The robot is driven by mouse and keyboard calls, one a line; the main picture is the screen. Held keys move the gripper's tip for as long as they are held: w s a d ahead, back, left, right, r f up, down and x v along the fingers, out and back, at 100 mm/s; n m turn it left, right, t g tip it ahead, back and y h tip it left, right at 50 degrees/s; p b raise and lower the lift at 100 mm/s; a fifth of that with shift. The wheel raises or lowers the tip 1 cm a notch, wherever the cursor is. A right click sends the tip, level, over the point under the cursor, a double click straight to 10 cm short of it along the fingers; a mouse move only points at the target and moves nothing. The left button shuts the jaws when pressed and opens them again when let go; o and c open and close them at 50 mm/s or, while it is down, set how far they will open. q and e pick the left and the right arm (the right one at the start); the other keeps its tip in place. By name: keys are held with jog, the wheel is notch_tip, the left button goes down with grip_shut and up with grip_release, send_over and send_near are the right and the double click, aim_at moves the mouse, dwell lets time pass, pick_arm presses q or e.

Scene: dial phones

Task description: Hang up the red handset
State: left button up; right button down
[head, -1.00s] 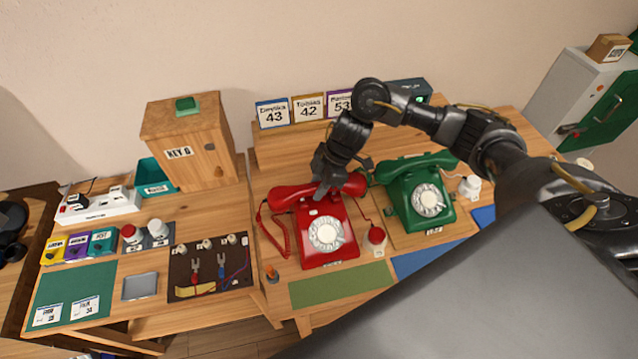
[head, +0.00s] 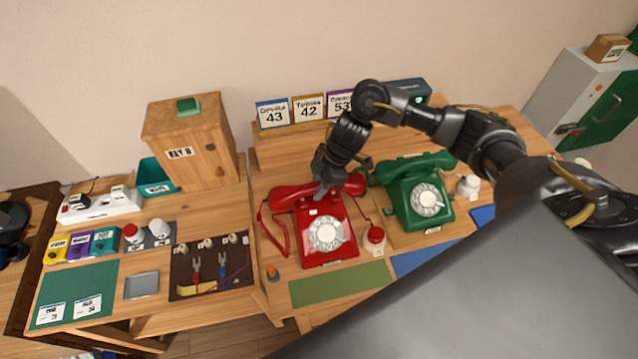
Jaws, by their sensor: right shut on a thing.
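The red phone (head: 327,236) stands on the desk with its round white dial facing me. The red handset (head: 290,197) lies across the top of the red phone, at its cradle. Whether it is fully seated I cannot tell, because my gripper hides its middle. My right gripper (head: 325,187) comes from above and is shut on the handset's middle. A red coiled cord (head: 274,236) hangs at the phone's left side. My left gripper is not in view.
A green phone (head: 420,194) with its handset on top stands close to the right. A small red-topped item (head: 375,236) sits between the phones. Number cards (head: 308,109) stand behind. A green mat (head: 340,284) lies in front. A wooden key box (head: 190,145) stands to the left.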

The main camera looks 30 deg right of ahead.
jog(key=shift+f+b, duration=0.65)
jog(key=shift+f, duration=0.4)
jog(key=c, duration=1)
grip_release()
jog(key=v, duration=1)
jog(key=shift+d+r, duration=0.15)
jog(key=shift+r, duration=0.2)
